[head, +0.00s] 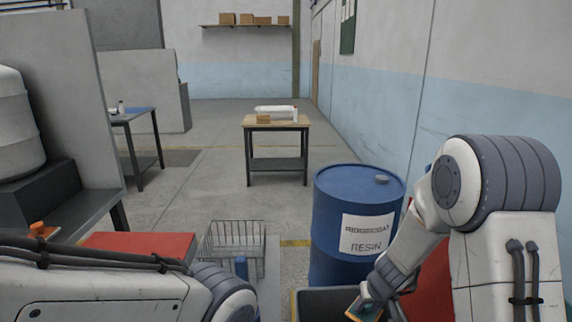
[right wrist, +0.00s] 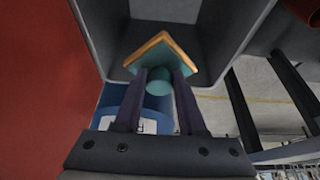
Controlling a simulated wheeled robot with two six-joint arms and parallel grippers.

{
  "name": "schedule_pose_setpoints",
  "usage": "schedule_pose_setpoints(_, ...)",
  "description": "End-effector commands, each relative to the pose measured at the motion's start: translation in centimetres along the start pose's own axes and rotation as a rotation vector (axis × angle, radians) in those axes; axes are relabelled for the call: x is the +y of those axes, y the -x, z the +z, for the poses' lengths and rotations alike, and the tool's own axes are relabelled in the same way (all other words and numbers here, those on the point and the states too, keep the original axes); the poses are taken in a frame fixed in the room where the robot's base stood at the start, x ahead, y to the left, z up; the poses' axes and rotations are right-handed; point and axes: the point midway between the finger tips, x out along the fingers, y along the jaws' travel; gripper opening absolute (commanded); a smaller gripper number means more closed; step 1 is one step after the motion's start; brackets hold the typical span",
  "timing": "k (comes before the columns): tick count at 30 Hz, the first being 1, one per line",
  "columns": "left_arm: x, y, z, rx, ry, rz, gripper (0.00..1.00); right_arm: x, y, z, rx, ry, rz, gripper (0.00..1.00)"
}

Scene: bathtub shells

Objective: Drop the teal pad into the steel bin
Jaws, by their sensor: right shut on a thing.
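My right gripper (head: 366,300) is shut on the teal pad (head: 360,311), low at the bottom right of the head view. In the right wrist view, the gripper's two dark fingers (right wrist: 158,85) close on a round teal grip under the pad (right wrist: 178,58), which has an orange edge. The grey steel bin (head: 316,304) is at the bottom of the head view, partly cut off. In the right wrist view the bin's walls (right wrist: 226,25) surround the pad, which is at its opening; its exact height is unclear. My left gripper is out of view.
A blue resin drum (head: 335,205) stands just behind the bin. A wire basket (head: 232,240) stands left of the drum. A red surface (head: 135,245) is at left, and another red surface (right wrist: 35,90) lies beside the bin. A table (head: 277,125) stands farther back on open floor.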

Motion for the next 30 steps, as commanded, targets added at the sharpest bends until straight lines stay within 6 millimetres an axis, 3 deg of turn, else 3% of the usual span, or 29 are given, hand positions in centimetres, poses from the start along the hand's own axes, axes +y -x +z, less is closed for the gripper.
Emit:
schedule_pose_setpoints(1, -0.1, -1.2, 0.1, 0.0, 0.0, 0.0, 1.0, 0.0, -1.2, 0.5, -0.001, 0.0, 0.0, 0.0)
schedule_pose_setpoints(9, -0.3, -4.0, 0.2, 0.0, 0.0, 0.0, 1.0, -0.1, -3.8, 1.6, 0.0, 0.0, 0.0, 0.0)
schedule_pose_setpoints(19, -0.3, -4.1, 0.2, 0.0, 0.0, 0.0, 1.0, -0.1, -3.9, 1.6, 0.0, 0.001, 0.0, 0.0)
schedule_pose_setpoints(20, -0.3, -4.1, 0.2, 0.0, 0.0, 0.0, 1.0, -0.1, -3.9, 1.6, 0.0, 0.001, 0.0, 0.48)
schedule_pose_setpoints(22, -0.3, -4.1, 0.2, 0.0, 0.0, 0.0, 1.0, -0.1, -3.9, 1.6, 0.0, 0.001, 0.0, 0.74)
schedule_pose_setpoints(30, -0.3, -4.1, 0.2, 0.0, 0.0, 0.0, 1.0, -0.1, -3.9, 1.6, -0.001, 0.001, 0.0, 0.75)
